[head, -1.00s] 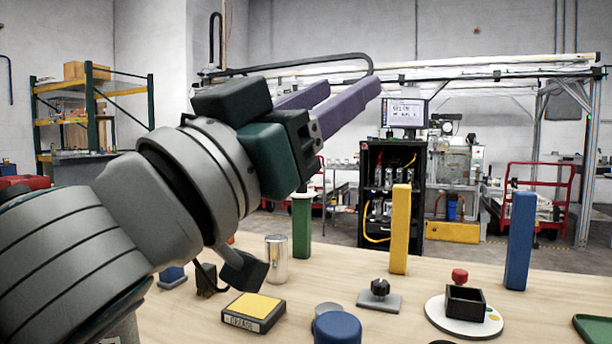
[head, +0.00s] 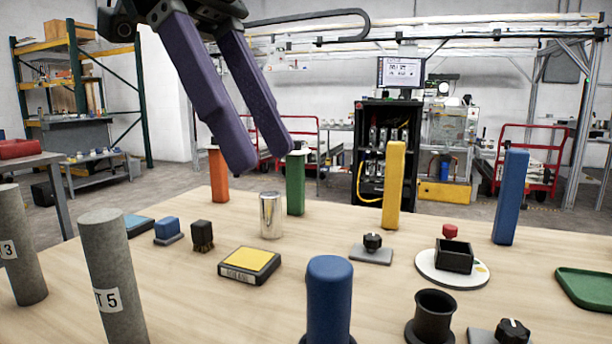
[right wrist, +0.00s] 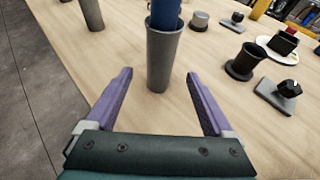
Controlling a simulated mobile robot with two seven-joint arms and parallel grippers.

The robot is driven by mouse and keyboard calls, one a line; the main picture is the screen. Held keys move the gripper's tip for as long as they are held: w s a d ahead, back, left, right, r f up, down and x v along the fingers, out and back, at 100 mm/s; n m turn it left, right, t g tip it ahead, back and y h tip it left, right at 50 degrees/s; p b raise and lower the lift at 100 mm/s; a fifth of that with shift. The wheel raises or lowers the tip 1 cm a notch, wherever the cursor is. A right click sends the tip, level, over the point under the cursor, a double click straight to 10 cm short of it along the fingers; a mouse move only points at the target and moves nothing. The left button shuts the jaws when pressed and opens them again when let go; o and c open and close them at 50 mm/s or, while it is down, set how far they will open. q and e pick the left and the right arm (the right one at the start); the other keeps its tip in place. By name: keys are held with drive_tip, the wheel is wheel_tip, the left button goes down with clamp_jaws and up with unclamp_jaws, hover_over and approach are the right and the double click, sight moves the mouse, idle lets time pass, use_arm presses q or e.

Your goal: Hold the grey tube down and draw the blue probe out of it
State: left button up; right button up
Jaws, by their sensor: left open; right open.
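The blue probe (head: 329,298) stands upright at the front middle of the table in the head view. In the right wrist view the blue probe (right wrist: 165,14) sits in the mouth of the upright grey tube (right wrist: 161,62), its top cut off by the frame. My left gripper (head: 264,158) is open and empty, raised above the far left of the table.
Other grey tubes (head: 110,280) stand at the left front. A dark cup (head: 432,314), a knob plate (head: 512,332) and a white disc with a black box (head: 452,270) lie right of the probe. Coloured posts (head: 393,185) stand farther back.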

drive_tip(key=x, duration=1)
